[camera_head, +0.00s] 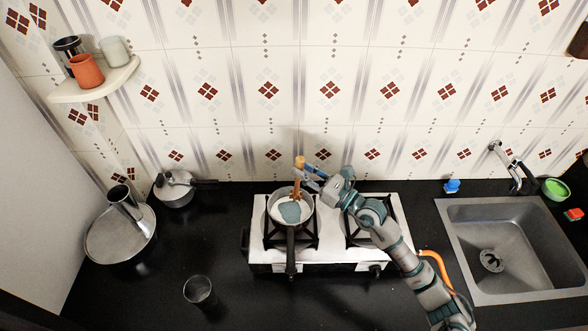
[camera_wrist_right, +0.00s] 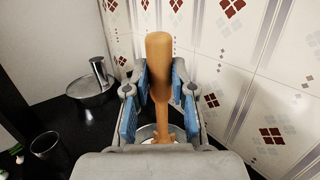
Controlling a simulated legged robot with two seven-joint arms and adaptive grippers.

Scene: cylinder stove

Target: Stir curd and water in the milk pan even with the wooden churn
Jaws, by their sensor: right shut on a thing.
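The milk pan (camera_head: 283,226) sits on the left burner of the white stove, its dark handle pointing to the front. White curd (camera_head: 281,207) and a blue-grey patch of water (camera_head: 291,212) show inside it as separate areas. The wooden churn (camera_head: 299,163) stands nearly upright with its lower end in the pan. My right gripper (camera_head: 309,175) is shut on the churn's shaft above the pan. In the right wrist view the churn (camera_wrist_right: 160,55) rises between the blue finger pads, and its lower end is partly hidden. My left gripper is not in view.
The stove (camera_head: 337,252) has an empty right burner (camera_head: 367,232). A sink (camera_head: 510,247) is at the right. A wall shelf (camera_head: 98,88) holds cups.

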